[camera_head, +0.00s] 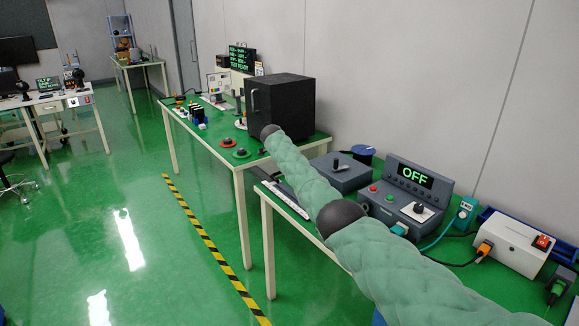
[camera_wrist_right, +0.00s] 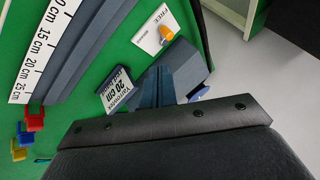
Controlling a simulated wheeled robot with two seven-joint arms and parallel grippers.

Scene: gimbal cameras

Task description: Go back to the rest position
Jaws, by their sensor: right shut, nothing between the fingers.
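My right arm (camera_head: 315,195) with its green padded sleeve reaches in from the lower right of the head view, over the near table. Its far end is a black joint in front of the black cabinet (camera_head: 285,108); no gripper fingers can be made out there. In the right wrist view my right gripper (camera_wrist_right: 162,72) is shut and empty, pointing away over the green bench top. A grey block (camera_wrist_right: 184,70) and a "20 cm" label (camera_wrist_right: 120,91) lie close around the fingers; contact cannot be told. My left gripper is not in view.
The near table carries a grey console reading OFF (camera_head: 410,190) and a white box with a red switch (camera_head: 512,240). The wrist view shows a centimetre scale (camera_wrist_right: 42,45), an orange knob (camera_wrist_right: 166,33) and coloured clips (camera_wrist_right: 34,118). The green floor (camera_head: 110,215) at left is largely clear.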

